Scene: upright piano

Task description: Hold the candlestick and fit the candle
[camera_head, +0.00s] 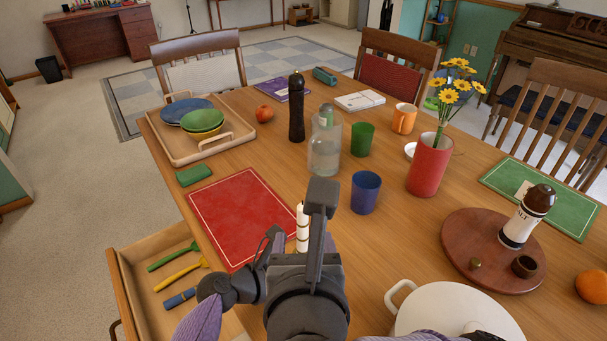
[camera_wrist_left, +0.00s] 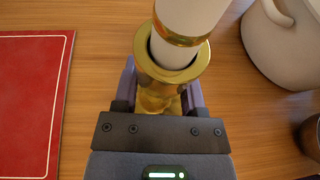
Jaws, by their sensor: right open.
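The white candle (camera_head: 302,228) with gold bands stands near the table's middle, partly hidden by my right gripper (camera_head: 316,235). That gripper is open close beside the candle, and its far side is hidden. In the left wrist view, the brass candlestick (camera_wrist_left: 148,67) sits between the purple fingers of my left gripper (camera_wrist_left: 160,97), which is shut on it. The lower end of the candle (camera_wrist_left: 187,22) is inside the candlestick's cup, with a dark gap at the rim. How deep it sits I cannot tell. The candlestick is hidden in the head view.
A red mat (camera_head: 240,218) lies left of the candle, above an open drawer (camera_head: 140,275). A white pot (camera_head: 455,312) stands close on the right. A blue cup (camera_head: 365,192), glass bottle (camera_head: 325,150) and red vase (camera_head: 430,165) stand behind. A round board (camera_head: 460,240) lies right.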

